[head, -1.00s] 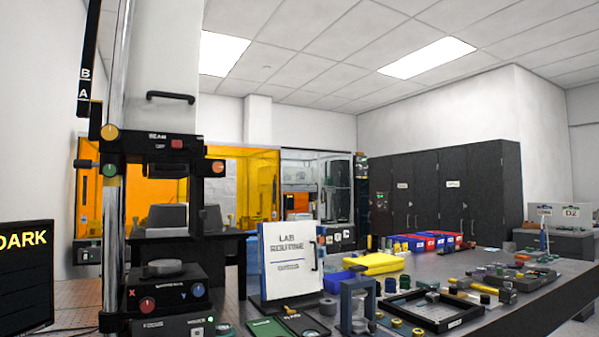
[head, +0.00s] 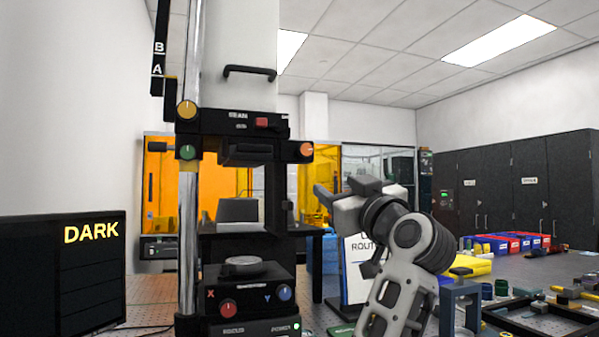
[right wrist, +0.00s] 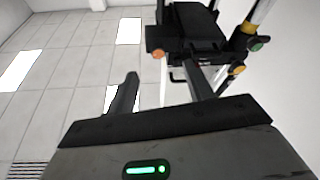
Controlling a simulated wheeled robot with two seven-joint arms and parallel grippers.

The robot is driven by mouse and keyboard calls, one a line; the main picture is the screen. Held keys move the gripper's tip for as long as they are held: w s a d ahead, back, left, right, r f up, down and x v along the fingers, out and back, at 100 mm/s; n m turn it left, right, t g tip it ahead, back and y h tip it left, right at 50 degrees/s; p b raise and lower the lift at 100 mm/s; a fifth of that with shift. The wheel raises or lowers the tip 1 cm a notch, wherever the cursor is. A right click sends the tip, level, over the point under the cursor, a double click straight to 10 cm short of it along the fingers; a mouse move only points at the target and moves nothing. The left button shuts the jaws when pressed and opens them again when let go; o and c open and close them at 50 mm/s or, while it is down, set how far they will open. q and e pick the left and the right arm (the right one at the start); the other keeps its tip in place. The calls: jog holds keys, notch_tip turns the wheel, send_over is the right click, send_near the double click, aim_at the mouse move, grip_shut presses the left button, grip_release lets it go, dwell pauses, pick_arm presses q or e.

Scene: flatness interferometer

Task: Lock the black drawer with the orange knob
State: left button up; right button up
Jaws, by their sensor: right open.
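The orange knob (head: 306,149) sits on the right end of the black housing, beside the black drawer (head: 246,153). Its pointer mark is too small to read surely. In the right wrist view the orange knob (right wrist: 158,53) shows beyond and between my fingertips, with the dark housing to its right. My right gripper (head: 342,188) is open and empty, to the right of and below the knob and apart from it. Its two spread fingers also show in the right wrist view (right wrist: 163,83). My left gripper is in neither view.
A green knob (head: 188,152) and a yellow knob (head: 187,109) are on the left post. A red switch (head: 262,122) is above the drawer. The stage with red and blue knobs (head: 247,290) stands below. A DARK display (head: 70,270) is at left. My right arm partly covers the white sign (head: 357,270).

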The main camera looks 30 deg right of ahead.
jog(key=r, duration=0.2)
jog(key=p, duration=0.5)
send_near(307, 152)
jog(key=x, duration=0.8)
jog(key=shift+w+r, duration=0.2)
jog(key=shift+w, duration=0.05)
jog(key=shift+w+d, duration=0.1)
jog(key=shift+w, duration=0.25)
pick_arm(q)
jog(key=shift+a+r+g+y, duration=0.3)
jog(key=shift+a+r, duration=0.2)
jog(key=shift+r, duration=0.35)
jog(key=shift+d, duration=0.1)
pick_arm(e)
jog(key=c, duration=1)
